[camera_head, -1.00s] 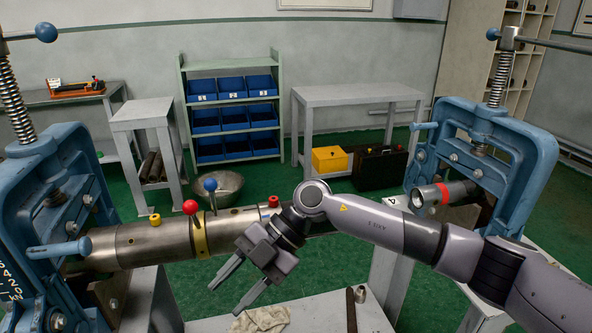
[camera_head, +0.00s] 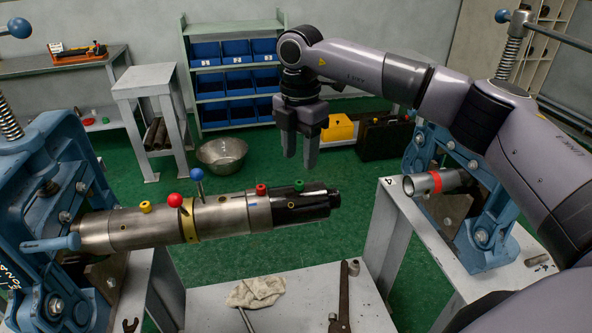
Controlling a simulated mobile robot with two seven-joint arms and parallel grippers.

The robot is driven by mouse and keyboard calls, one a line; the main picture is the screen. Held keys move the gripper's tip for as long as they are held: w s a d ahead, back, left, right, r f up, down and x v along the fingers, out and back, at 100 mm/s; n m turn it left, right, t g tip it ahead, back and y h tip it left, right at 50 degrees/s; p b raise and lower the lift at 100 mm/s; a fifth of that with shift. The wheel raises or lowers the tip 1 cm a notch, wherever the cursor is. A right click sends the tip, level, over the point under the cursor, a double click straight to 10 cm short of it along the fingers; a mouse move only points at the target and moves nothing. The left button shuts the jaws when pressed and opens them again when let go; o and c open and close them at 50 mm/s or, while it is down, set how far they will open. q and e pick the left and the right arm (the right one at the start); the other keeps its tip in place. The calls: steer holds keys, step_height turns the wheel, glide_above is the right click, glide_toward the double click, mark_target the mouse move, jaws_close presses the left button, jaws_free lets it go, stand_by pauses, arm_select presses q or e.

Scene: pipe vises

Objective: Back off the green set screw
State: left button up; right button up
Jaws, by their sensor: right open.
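The green set screw (camera_head: 298,186) stands upright on the black end section of a steel pipe assembly (camera_head: 125,228), to the right of the red set screw (camera_head: 261,189). The pipe is held at its left end in the left blue vise (camera_head: 45,175). A yellow screw (camera_head: 146,207), a red ball knob (camera_head: 175,200) and a blue ball knob (camera_head: 197,174) also sit along it. My right gripper (camera_head: 300,165) points down with its fingers apart and empty, above or behind the green screw in the picture. My left gripper is not in view.
A second blue vise (camera_head: 470,215) at right holds a short pipe with a red band (camera_head: 437,182). The low table (camera_head: 300,315) in front bears a rag (camera_head: 256,292) and a pipe wrench (camera_head: 344,300). A metal bowl (camera_head: 222,155) stands on the floor behind.

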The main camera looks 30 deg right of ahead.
mark_target(299, 182)
steer(key=shift+f+p, duration=0.5)
steer(key=shift+f, duration=2.7)
steer(key=shift+c, duration=0.3)
jaws_close()
